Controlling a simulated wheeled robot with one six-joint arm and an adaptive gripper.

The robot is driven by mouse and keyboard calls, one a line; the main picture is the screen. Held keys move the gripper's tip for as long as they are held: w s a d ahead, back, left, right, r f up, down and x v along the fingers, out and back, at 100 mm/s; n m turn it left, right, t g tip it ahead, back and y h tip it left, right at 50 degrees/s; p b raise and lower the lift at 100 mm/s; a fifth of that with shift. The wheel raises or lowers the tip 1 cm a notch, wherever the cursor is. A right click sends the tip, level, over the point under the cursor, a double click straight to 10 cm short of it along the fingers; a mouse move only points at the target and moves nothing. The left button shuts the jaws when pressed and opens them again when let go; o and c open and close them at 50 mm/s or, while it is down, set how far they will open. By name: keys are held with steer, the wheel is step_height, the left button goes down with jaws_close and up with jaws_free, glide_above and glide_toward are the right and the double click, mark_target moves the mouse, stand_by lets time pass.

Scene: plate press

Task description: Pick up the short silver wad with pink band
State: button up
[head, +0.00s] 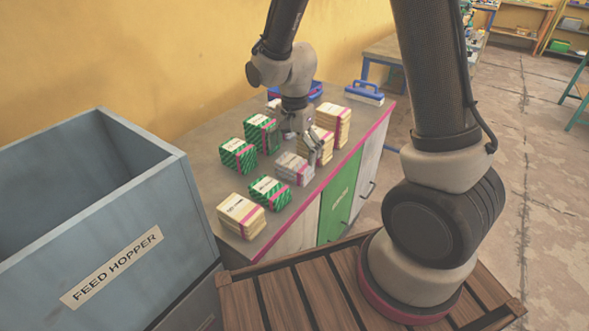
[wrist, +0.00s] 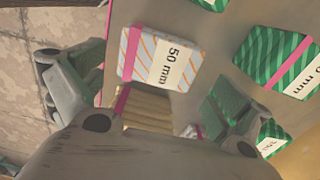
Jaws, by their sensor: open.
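The short silver wad (head: 294,168) with a pink band lies on the bench top in the head view, just in front of my gripper (head: 311,150). In the wrist view the silver wad (wrist: 145,52) shows thin orange stripes, a pink band near its left end and a white label reading 50 mm. My gripper (wrist: 138,80) is open, its fingers spread wide to left and right and empty. The wad lies beyond the fingers, towards the top of the wrist view, and looks untouched. The gripper body partly hides what lies below it.
A taller cream stack (head: 322,146) stands close by my gripper. Green striped wads (head: 269,192) and a cream wad (head: 241,214) surround the silver one. A blue-handled block (head: 364,92) is at the back. The feed hopper (head: 80,195) stands left of the bench.

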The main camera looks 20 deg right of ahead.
mark_target(295, 162)
steer(key=f, duration=0.4)
steer(key=shift+s+f, duration=0.2)
steer(key=shift+s, duration=0.05)
steer(key=c, duration=0.8)
step_height(295, 162, up, 10)
steer(key=shift+r, duration=0.1)
